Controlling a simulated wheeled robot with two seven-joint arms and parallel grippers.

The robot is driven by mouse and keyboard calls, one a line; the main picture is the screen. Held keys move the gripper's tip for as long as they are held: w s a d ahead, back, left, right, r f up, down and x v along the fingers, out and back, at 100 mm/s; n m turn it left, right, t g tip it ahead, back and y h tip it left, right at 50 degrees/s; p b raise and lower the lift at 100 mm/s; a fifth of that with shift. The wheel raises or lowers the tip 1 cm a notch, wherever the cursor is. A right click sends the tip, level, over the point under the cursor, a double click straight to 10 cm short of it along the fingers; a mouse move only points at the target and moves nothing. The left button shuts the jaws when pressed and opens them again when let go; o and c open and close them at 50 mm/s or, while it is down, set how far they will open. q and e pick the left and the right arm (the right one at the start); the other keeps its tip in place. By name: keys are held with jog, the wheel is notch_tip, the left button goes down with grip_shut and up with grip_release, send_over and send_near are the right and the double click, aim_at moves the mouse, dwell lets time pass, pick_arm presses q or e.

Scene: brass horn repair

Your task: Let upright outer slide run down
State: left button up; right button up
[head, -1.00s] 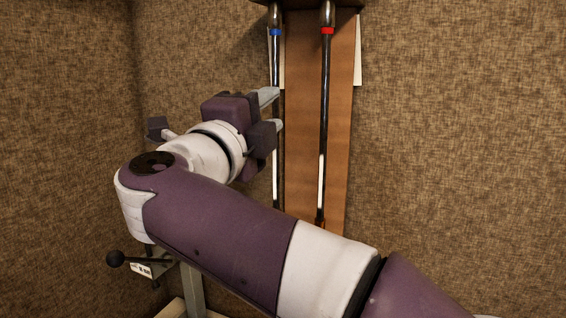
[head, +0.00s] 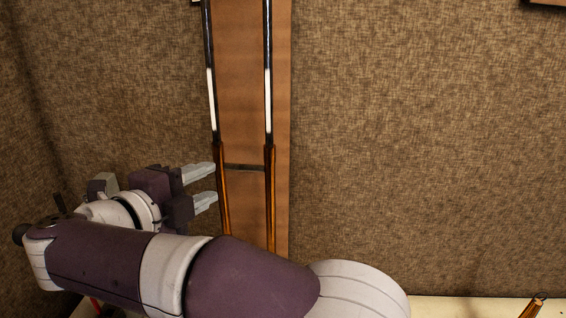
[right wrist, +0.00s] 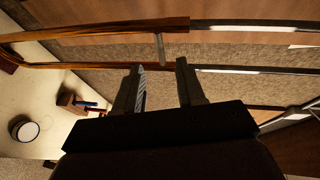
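The outer slide (head: 222,190) is a pair of upright brass-brown tubes joined by a short cross brace (head: 245,168). Above it, the dark inner slide tubes (head: 211,90) show a white band each and run into it. My right gripper (head: 214,181) is open, its fingers pointing right, one above the other, at the left brass tube just below its top. In the right wrist view, the outer slide (right wrist: 100,65) crosses close ahead of the open fingertips; I cannot tell whether they touch it. The slide's lower end is hidden behind my right arm. My left gripper is out of view.
A brown board (head: 245,60) stands behind the tubes against fabric-covered walls (head: 430,150). A pale bench top (head: 470,308) shows at the bottom right with a brass piece (head: 535,306) on it. The right wrist view shows a round dish (right wrist: 25,128).

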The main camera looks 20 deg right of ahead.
aim_at(244, 169)
jog(key=shift+m, duration=0.3)
jog(key=p+x, duration=0.1)
jog(key=x, duration=0.3)
jog(key=p+x, duration=0.1)
jog(key=x, duration=0.3)
jog(key=s+d+p+x, duration=0.1)
jog(key=x, duration=0.3)
jog(key=shift+w+d, duration=0.15)
jog(key=shift+d, duration=0.05)
jog(key=shift+f, duration=0.1)
jog(key=shift+w, duration=0.1)
grip_shut()
